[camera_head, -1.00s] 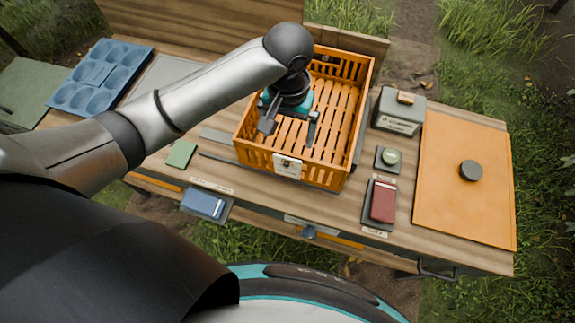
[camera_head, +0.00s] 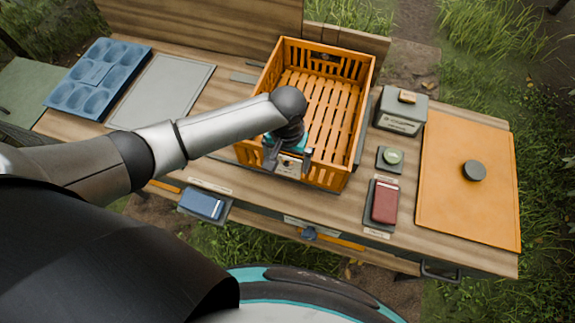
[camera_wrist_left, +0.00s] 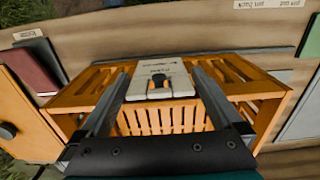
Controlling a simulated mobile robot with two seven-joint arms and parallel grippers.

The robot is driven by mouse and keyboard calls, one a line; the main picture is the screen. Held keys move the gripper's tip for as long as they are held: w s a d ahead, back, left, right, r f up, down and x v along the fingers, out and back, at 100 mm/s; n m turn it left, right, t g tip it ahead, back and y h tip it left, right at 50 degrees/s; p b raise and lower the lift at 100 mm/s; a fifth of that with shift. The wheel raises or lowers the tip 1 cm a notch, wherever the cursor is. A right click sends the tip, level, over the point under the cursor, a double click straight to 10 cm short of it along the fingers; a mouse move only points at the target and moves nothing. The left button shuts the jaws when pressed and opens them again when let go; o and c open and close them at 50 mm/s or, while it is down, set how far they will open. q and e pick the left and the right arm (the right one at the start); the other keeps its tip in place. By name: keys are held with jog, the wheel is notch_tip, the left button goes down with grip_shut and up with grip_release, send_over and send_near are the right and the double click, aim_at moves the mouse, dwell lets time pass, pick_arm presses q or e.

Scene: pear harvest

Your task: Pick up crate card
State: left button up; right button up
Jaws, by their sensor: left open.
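The crate card (camera_head: 289,166) is a small white card on the near wall of the orange slatted crate (camera_head: 365,98). In the left wrist view the white card (camera_wrist_left: 172,84) shows a dark and orange clip at its middle. My left gripper (camera_head: 288,158) is over the crate's near rim, with its fingers pointing down. In the wrist view the open fingers (camera_wrist_left: 160,72) stand on either side of the card; I cannot tell whether they touch it. The crate looks empty. My right gripper is not in view.
A blue moulded tray (camera_head: 97,75) and a grey mat (camera_head: 165,88) lie left. A blue item (camera_head: 203,204) sits at the front edge.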

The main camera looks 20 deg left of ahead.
pick_arm(q)
jog(key=c, duration=1)
jog(key=shift+r, duration=0.1)
jog(key=shift+r, duration=0.15)
jog(key=s, duration=1.8)
jog(key=shift+a+p, duration=0.3)
jog(key=shift+p, duration=0.15)
